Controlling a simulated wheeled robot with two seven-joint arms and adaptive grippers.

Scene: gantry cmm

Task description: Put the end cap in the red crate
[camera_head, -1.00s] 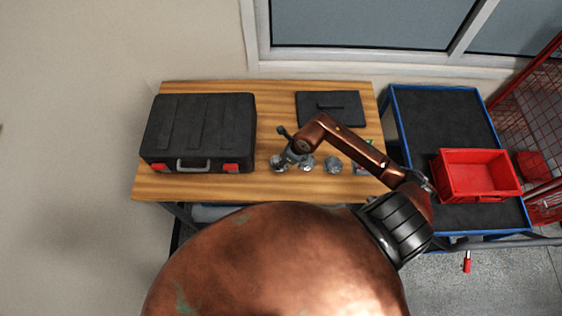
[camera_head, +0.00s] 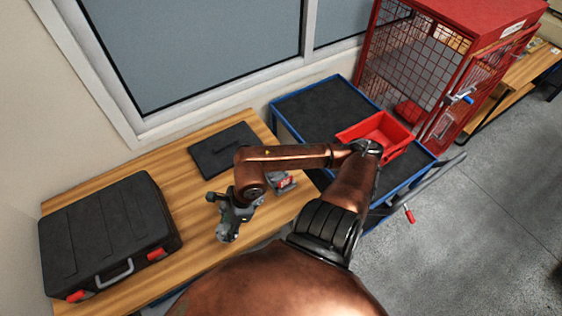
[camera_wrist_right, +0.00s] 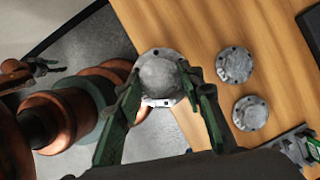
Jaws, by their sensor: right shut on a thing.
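My right gripper (camera_head: 232,218) is above the wooden table, to the right of the black case. In the right wrist view its green-sided fingers (camera_wrist_right: 160,95) are shut on a round, grey metal end cap (camera_wrist_right: 158,75). Two similar flanged caps lie on the wooden table in that view, an upper one (camera_wrist_right: 234,65) and a lower one (camera_wrist_right: 250,113). The red crate (camera_head: 388,140) sits on the dark-topped blue cart, partly behind my right arm. A copper arm with small dark fingers (camera_wrist_right: 38,70) shows at the wrist view's left; their state is unclear.
A black case (camera_head: 105,235) stands on the table (camera_head: 190,188), with a flat black panel (camera_head: 222,150) behind. The blue-edged cart (camera_head: 325,108) adjoins the table's right side. A red mesh cage (camera_head: 430,60) stands beyond the crate. Floor is open at right.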

